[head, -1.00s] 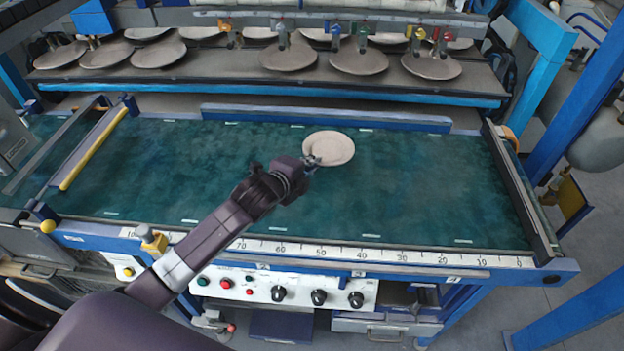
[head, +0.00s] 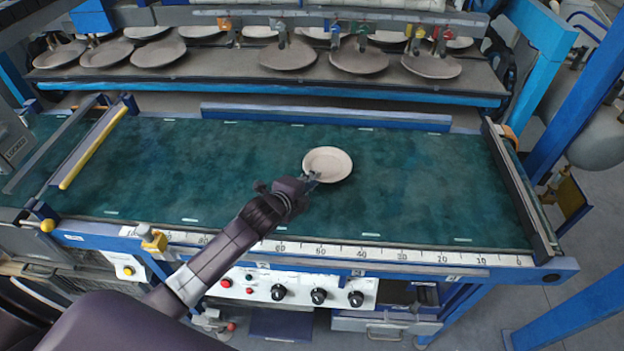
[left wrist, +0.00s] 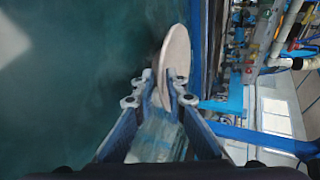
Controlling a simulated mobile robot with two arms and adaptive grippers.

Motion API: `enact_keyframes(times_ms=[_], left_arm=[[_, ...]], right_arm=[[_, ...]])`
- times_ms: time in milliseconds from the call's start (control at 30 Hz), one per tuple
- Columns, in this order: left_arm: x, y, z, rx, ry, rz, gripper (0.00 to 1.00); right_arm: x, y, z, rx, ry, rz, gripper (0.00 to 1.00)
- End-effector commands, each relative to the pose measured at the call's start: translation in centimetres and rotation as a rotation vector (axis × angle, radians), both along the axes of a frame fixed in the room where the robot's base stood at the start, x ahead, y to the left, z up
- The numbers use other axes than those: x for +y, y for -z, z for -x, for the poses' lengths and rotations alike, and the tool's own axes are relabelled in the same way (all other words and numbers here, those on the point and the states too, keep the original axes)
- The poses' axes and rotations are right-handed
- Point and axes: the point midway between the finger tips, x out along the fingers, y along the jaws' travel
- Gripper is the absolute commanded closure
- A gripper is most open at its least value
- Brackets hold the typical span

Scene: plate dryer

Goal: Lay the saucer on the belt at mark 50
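The pale round saucer (head: 330,162) is over the green belt (head: 420,185), near the middle of its length. My left gripper (head: 312,178) holds it by its near-left rim. In the left wrist view the saucer (left wrist: 177,52) shows nearly edge-on, its rim between the two fingers of my left gripper (left wrist: 164,95). I cannot tell how far it is above the belt. The ruler (head: 340,251) runs along the belt's front edge; the saucer is roughly behind its 50 stretch. My right gripper is not in view.
Several other saucers (head: 287,56) lie on the dryer shelf (head: 210,72) behind the belt. A blue rail (head: 325,117) runs along the belt's back edge. A yellow bar (head: 95,150) crosses the belt's left end. The belt around the saucer is clear.

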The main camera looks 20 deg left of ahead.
Motion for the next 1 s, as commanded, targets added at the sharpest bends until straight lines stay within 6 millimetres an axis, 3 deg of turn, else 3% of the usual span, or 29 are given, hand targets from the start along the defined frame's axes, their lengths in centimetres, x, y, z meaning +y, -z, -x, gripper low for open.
enact_keyframes(times_ms=[467, 1000], left_arm=[[0.1, -0.4, 0.4, 0.0, 0.0, 0.0, 0.77], [1.0, -4.1, 8.0, 0.001, 0.001, -0.003, 0.77]], right_arm=[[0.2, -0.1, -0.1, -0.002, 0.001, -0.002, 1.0], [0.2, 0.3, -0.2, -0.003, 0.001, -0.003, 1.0]])
